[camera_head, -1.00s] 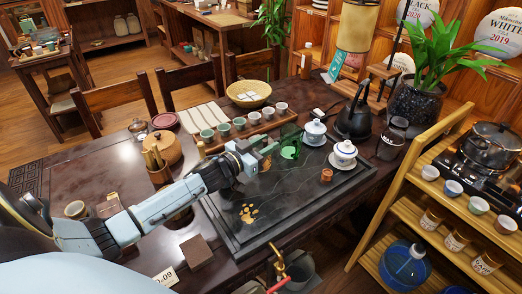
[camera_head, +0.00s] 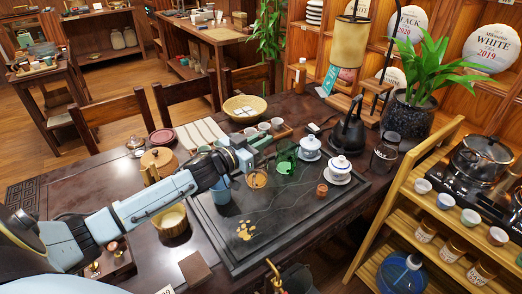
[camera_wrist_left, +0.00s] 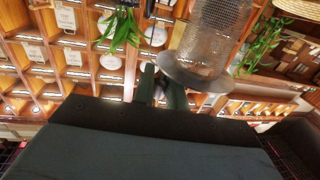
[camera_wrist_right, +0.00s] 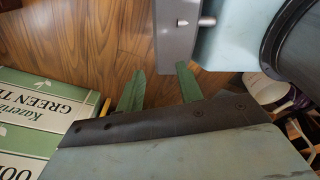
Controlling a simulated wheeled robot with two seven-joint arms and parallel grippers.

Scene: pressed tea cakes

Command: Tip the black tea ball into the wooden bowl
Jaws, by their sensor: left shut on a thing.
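My left gripper (camera_head: 260,143) is above the black tea tray (camera_head: 285,215), left of the green glass (camera_head: 287,160). In the left wrist view its fingers (camera_wrist_left: 163,88) are shut at the rim of a metal mesh strainer (camera_wrist_left: 212,38). A round amber shape beneath the gripper in the head view may be this strainer. The black tea ball cannot be made out in any view.
A pale bowl (camera_head: 245,107) with white pieces stands at the back of the table. A shelf rack (camera_head: 410,215) borders the table's right side.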

